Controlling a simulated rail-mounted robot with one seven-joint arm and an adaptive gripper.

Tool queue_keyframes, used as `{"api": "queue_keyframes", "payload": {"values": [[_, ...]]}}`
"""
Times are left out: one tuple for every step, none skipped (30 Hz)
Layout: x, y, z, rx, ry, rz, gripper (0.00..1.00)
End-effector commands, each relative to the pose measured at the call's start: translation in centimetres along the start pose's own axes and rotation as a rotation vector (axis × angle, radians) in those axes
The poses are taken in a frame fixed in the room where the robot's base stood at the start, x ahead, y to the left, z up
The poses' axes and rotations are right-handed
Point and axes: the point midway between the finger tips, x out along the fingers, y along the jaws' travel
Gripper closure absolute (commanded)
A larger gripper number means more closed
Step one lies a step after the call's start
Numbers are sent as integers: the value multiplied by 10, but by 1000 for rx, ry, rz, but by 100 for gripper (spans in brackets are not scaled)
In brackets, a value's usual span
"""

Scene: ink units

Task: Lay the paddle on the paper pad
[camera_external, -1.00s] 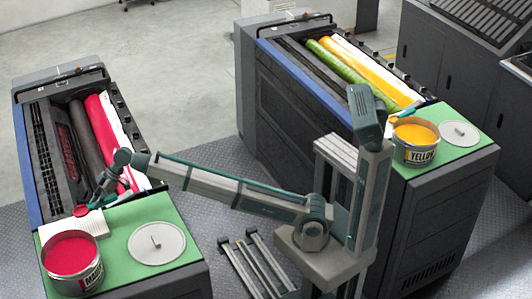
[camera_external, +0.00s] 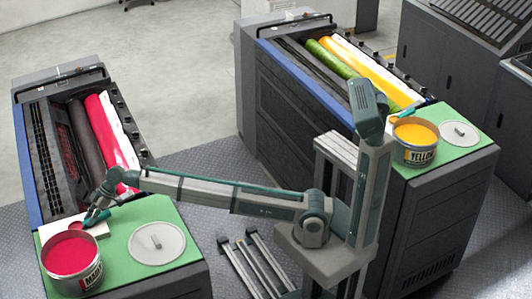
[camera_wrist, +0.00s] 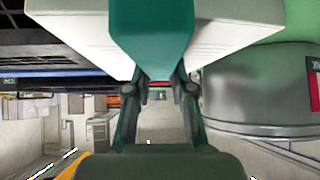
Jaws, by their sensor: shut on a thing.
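My gripper (camera_external: 97,215) is at the left unit, low over the white paper pad (camera_external: 47,233). It is shut on the teal handle of the paddle (camera_wrist: 152,35). The paddle's red-inked end (camera_external: 76,226) is over the pad, and I cannot tell whether it touches. In the wrist view, my gripper's fingers (camera_wrist: 160,90) close at the narrow end of the handle, with the white pad (camera_wrist: 85,28) showing on both sides of it.
The red ink tin (camera_external: 72,262) stands close in front of the pad on the green top (camera_external: 135,210), with a grey lid (camera_external: 157,243) to the right. Inked rollers (camera_external: 110,150) lie behind. The right unit has a yellow tin (camera_external: 415,141) and another lid (camera_external: 459,134).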

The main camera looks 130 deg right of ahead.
Motion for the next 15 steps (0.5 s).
{"api": "queue_keyframes", "payload": {"values": [[0, 0, 0, 0, 0, 0, 100], [0, 0, 0, 0, 0, 0, 100], [1, 0, 0, 0, 0, 0, 100], [1, 0, 1, 0, 0, 0, 100], [2, 0, 2, 0, 0, 0, 100], [3, 0, 3, 0, 0, 0, 100], [3, 0, 3, 0, 0, 0, 75], [2, 0, 2, 0, 0, 0, 70], [2, 0, 2, 0, -1, 0, 64], [2, 0, 2, 0, -1, 0, 58], [2, 0, 2, 0, -1, 0, 53], [2, 0, 2, 0, -1, 0, 52], [2, 0, 2, 0, -1, 0, 52], [2, 0, 2, 0, -1, -1, 52], [2, 0, 2, 0, -1, 0, 52]]}}
